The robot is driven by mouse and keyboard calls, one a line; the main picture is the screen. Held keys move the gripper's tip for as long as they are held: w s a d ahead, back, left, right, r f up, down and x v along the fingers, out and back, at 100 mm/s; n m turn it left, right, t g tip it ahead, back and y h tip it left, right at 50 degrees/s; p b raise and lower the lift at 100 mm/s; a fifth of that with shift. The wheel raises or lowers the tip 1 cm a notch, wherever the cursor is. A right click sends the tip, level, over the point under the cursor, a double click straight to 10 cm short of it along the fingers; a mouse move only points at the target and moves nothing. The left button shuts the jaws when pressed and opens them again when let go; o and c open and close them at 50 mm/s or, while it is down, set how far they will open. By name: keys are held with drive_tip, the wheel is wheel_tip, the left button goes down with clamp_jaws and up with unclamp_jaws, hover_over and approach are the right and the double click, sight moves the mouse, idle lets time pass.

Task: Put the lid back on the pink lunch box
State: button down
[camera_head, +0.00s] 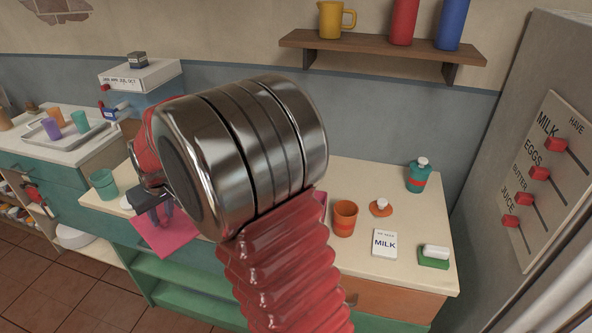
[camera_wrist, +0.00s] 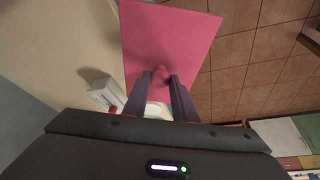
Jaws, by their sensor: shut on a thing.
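My gripper (camera_head: 152,208) is shut on the knob of a flat pink lid (camera_head: 170,238). The lid is above the left front edge of the counter in the head view. In the wrist view the pink lid (camera_wrist: 170,35) spreads out beyond the fingertips (camera_wrist: 161,80), with its small round knob between them. A sliver of a pink thing (camera_head: 322,199), perhaps the lunch box, shows just right of my arm. The rest of it is hidden behind my arm.
My arm hides the counter's middle.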

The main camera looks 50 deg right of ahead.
drive_tip(key=s+d+r+n, duration=0.1)
drive_tip(key=s+d, duration=0.4)
drive_tip(key=d, duration=0.6)
drive_tip(key=s+d+r+n+y, duration=0.1)
drive_tip(key=s+d+n, duration=0.2)
drive_tip(key=d, duration=0.9)
drive_tip(key=s+d+r+n+y, duration=0.1)
drive_tip(key=s+d+r+n, duration=0.1)
drive_tip(key=s+d, duration=0.6)
drive_tip(key=d, duration=0.4)
drive_tip(key=shift+s+d+g, duration=0.15)
drive_tip(key=shift+d+g, duration=0.1)
drive_tip(key=shift+g, duration=0.05)
wheel_tip(320, 180, down, 6)
drive_tip(key=shift+f, duration=0.2)
idle(1.3)
drive_tip(key=c, duration=1.4)
unclamp_jaws()
